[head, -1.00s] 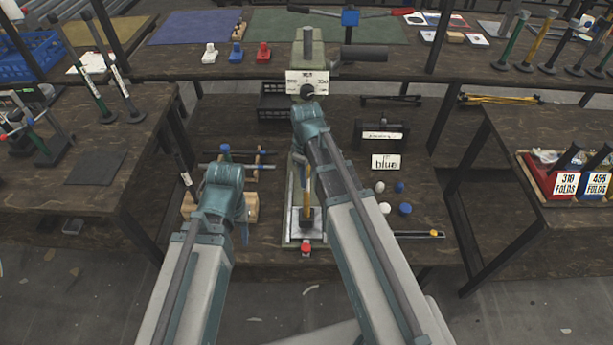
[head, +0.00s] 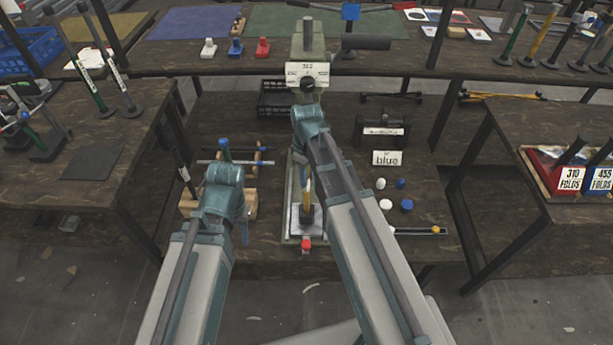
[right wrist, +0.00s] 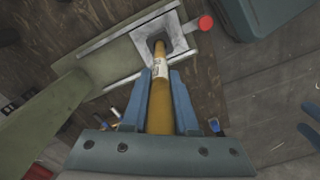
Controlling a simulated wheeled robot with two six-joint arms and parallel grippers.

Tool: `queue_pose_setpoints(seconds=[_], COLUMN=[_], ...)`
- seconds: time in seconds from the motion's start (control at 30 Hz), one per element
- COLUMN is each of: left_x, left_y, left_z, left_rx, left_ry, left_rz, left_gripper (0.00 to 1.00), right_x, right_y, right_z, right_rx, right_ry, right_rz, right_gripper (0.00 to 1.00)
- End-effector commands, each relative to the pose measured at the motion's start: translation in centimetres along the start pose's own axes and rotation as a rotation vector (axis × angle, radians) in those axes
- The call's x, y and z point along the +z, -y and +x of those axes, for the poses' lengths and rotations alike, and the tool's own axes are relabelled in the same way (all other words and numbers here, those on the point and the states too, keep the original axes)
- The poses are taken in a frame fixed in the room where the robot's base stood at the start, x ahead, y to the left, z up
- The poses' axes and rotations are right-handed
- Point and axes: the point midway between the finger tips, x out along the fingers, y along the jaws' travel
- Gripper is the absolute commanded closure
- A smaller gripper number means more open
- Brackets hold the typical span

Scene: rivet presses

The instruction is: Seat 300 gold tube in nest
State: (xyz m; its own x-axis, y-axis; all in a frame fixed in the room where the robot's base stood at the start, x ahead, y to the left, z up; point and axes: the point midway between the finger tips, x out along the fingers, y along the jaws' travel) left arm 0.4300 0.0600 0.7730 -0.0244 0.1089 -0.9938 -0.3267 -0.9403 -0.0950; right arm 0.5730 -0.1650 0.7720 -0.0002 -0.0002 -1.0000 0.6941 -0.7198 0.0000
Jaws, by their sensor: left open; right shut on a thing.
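The gold tube (right wrist: 160,92) is gripped lengthwise between the blue fingers of my right gripper (right wrist: 160,88). A pale label wraps it near its far end. That end meets the dark nest (right wrist: 157,42) on the pale metal plate; I cannot tell how deep it sits. In the head view the tube (head: 307,190) stands roughly upright in front of the green press (head: 306,42), partly hidden by my right arm. My left gripper is open and apart from the tube; its fingers show at the right wrist view's edge (right wrist: 311,122). In the head view my left wrist mostly hides them.
A red knob (head: 306,244) sits at the plate's front end. A wooden rack (head: 188,205) is behind my left wrist. The bench between caps and rack holds the press.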

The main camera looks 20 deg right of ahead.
Motion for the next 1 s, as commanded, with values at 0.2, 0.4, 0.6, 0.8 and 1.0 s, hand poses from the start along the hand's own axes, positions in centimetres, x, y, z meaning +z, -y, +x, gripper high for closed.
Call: queue_pose_setpoints(seconds=[0.2,0.4,0.6,0.8,1.0], left_x=[0.0,0.0,0.0,0.1,0.2], left_y=[0.0,0.0,0.0,0.1,0.3], left_z=[0.1,0.1,-0.1,-1.3,-3.6], left_rx=[0.0,0.0,0.0,0.0,0.0], left_ry=[0.0,0.0,0.0,0.0,0.0], left_rz=[0.0,0.0,0.0,0.0,0.0], left_gripper=[0.5,0.5,0.5,0.5,0.5], right_x=[0.0,0.0,0.0,0.0,0.0], right_y=[0.0,0.0,0.0,0.0,0.0], right_z=[0.1,0.1,-0.1,-1.3,-3.7], right_rx=[0.0,0.0,0.0,0.0,0.0], right_ry=[0.0,0.0,0.0,0.0,0.0], right_rz=[0.0,0.0,0.0,0.0,0.0], right_gripper=[0.42,0.38,0.38,0.38,0.38])
